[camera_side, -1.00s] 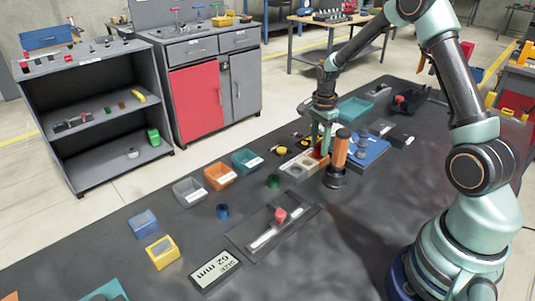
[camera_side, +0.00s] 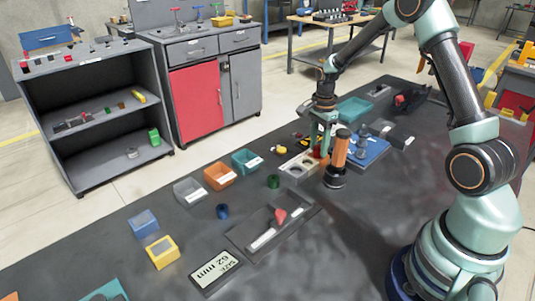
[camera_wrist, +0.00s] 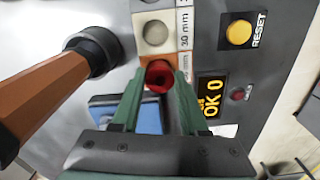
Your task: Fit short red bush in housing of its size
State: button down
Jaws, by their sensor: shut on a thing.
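The short red bush (camera_wrist: 158,77) is a red ring with a dark bore, between my fingertips in the wrist view. My gripper (camera_wrist: 152,92) is shut on it, one green finger at each side. The bush is over the orange-brown housing block (camera_wrist: 176,62), whose size label is partly hidden; I cannot tell how deep it sits. Next to it is a pale housing with a round socket (camera_wrist: 155,33), labelled 30 mm. In the side view my gripper (camera_side: 320,143) points down at the far end of the housing row (camera_side: 297,168), partly behind an orange-handled tool.
The upright orange-handled tool (camera_side: 338,155) stands close beside my gripper. A panel has a yellow reset button (camera_wrist: 238,34) and a display reading OK 0 (camera_wrist: 211,98). A blue base (camera_side: 371,150) is right of the tool. Coloured bins (camera_side: 219,177) stand at left.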

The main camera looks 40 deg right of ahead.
jog(key=shift+f, duration=0.5)
jog(key=shift+c, duration=1.7)
grip_release()
jog(key=shift+w, duration=0.1)
notch_tip(320, 180, up, 12)
jog(key=shift+r, duration=0.1)
